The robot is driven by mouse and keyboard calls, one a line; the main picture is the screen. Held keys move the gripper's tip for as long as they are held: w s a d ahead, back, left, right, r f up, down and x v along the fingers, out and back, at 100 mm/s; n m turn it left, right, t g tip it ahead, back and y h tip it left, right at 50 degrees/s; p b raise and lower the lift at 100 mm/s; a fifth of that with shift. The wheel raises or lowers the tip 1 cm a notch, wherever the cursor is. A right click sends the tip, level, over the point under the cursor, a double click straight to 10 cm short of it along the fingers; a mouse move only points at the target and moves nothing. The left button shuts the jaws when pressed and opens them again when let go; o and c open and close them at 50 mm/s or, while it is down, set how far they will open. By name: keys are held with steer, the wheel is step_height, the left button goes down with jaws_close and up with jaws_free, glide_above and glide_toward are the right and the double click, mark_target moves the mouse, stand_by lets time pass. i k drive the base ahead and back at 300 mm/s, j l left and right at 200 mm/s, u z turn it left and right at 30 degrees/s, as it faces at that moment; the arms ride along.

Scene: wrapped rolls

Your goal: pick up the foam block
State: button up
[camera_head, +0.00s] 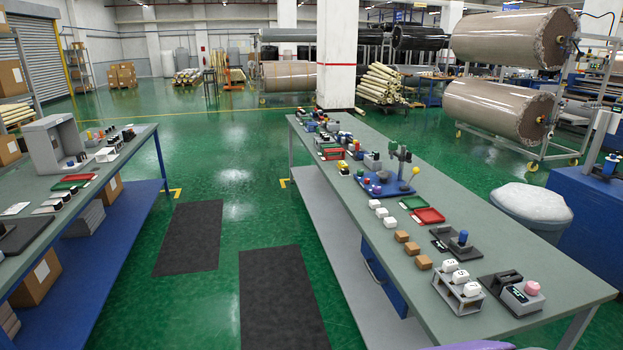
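I cannot tell which item is the foam block. Small block-shaped items stand on the right table (480,222). Three brown blocks (412,249) stand in a slanting row near its left edge. Several white blocks (382,213) form a row just beyond them. A pink piece (532,288) sits on a grey device at the near right. My gripper is not visible; only a sliver of something pale purple shows at the bottom edge.
A grey rack (459,290) holds white pieces near the front. Red (429,216) and green trays lie mid-table. A left table (110,165) carries more small items. Dark mats (281,300) lie in the green aisle between tables. A white-topped bin (532,207) stands behind the right table.

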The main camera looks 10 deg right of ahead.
mark_target(382, 213)
steer(key=i+j+z, duration=0.1)
steer(key=i+z, duration=0.15)
steer(key=i, duration=0.3)
steer(key=i+j+z, duration=0.25)
steer(key=i, duration=0.25)
steer(key=i+j+z, duration=0.25)
steer(key=i, duration=0.3)
